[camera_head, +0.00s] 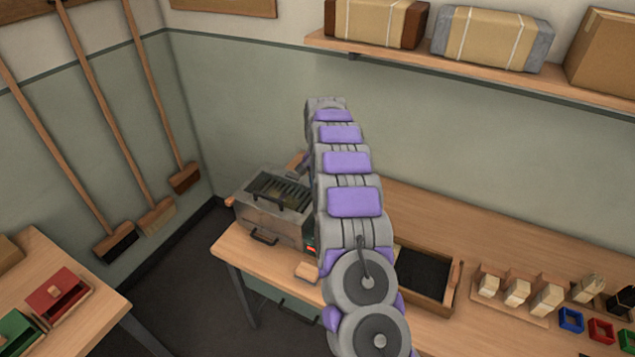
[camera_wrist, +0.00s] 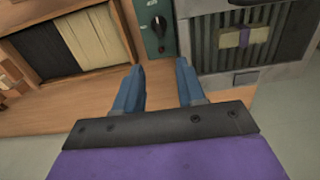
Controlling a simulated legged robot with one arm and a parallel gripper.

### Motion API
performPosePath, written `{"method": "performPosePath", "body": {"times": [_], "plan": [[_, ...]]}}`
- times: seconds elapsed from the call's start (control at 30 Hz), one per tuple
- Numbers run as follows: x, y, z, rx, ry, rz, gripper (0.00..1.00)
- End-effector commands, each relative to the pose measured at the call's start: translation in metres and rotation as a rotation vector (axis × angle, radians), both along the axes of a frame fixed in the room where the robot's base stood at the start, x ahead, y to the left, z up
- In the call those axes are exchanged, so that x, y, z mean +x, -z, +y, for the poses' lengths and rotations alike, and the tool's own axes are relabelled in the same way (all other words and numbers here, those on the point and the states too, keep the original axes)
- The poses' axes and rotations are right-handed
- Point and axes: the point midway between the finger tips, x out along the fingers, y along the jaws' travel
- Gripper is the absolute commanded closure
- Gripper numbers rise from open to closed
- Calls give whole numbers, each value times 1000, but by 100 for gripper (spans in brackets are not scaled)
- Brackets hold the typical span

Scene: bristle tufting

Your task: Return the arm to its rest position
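My arm, grey with purple panels, rises over the workbench in the head view, and its far end hides the gripper there. In the wrist view my gripper (camera_wrist: 160,85) shows two blue fingers standing apart with nothing between them. It is above the front of the wooden bench (camera_wrist: 155,103). The grey slotted machine (camera_head: 268,218) sits at the bench's left end, and it also shows at the upper right of the wrist view (camera_wrist: 200,50). A small block with a purple band (camera_wrist: 243,37) lies on its slats. A green control box with a black knob (camera_wrist: 157,28) stands beside the machine.
A wooden tray of dark bristles (camera_head: 425,272) is on the bench, with several brush blocks (camera_head: 517,291) and coloured bins (camera_head: 571,320) to the right. A shelf with parcels (camera_head: 490,38) hangs above. Brooms (camera_head: 120,240) lean at left. A side table (camera_head: 90,315) holds more bins.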

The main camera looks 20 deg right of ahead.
Motion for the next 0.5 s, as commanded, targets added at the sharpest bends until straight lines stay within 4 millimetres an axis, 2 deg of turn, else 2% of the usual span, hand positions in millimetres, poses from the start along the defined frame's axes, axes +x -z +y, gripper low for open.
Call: {"method": "performPosePath", "body": {"times": [0.27,0.37,0.5], "plan": [[-2,-3,3,2,-8,0,61],[-8,-13,13,12,-36,1,61],[-28,-38,39,30,-110,6,61]]}}
